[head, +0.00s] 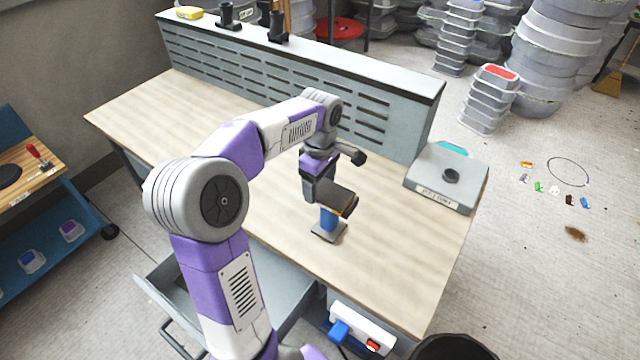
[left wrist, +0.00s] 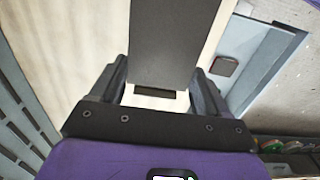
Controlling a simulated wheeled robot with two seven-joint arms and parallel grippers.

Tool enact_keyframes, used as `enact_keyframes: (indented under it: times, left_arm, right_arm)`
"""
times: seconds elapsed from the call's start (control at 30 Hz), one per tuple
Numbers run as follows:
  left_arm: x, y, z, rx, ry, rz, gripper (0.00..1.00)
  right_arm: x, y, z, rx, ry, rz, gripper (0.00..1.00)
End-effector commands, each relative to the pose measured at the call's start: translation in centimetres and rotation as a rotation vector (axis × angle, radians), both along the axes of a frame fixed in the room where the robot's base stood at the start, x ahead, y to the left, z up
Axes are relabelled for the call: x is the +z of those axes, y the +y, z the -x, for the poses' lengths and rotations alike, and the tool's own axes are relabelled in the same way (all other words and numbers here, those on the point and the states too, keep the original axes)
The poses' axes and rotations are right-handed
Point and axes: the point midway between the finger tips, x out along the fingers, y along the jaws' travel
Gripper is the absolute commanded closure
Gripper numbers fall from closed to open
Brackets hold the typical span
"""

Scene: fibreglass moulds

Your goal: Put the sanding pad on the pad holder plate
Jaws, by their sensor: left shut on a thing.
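My left gripper (head: 328,190) reaches over the workbench and points down. It is shut on a dark flat slab with an orange-tan edge, which I take for the sanding pad (head: 340,199). In the left wrist view the pad (left wrist: 175,45) is a plain dark grey rectangle between the fingers (left wrist: 158,95). Directly below the pad in the head view is a blue post on a small grey base, probably the pad holder (head: 328,232). The pad hides its top, so I cannot tell whether they touch. My right gripper is out of view.
A grey box (head: 447,180) with a dark knob stands at the bench's right end. A slotted grey panel (head: 290,75) runs along the back. An open drawer (head: 262,285) and a white socket strip (head: 360,326) are at the front. The bench's left part is clear.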

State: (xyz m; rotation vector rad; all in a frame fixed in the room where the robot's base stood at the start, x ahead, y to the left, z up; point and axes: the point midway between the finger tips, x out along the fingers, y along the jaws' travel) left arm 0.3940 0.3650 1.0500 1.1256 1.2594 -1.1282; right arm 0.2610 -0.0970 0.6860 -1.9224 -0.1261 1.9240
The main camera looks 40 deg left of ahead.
Motion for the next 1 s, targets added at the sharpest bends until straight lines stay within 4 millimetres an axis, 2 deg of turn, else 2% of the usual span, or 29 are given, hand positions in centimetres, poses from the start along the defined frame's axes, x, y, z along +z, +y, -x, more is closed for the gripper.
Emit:
enact_keyframes:
  times: [0.27,0.3,0.47,0.77,0.87,1.0]
  left_arm:
    - [-0.2,0.0,0.0,0.000,-0.001,0.000,0.53]
    - [-0.3,0.0,0.0,0.000,-0.001,0.000,0.23]
    - [-0.2,0.0,0.0,0.000,-0.001,0.000,0.00]
    - [0.3,0.0,0.0,0.000,-0.002,0.000,0.00]
    - [1.6,0.0,-0.1,0.000,-0.005,-0.002,0.00]
    - [4.6,0.0,-0.2,0.000,-0.006,-0.002,0.00]
  right_arm:
    - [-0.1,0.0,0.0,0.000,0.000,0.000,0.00]
    - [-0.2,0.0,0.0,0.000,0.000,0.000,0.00]
    - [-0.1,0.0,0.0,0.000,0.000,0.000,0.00]
    - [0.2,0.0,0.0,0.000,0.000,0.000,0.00]
    - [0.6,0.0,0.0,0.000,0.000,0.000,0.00]
    - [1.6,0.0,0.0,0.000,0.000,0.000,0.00]
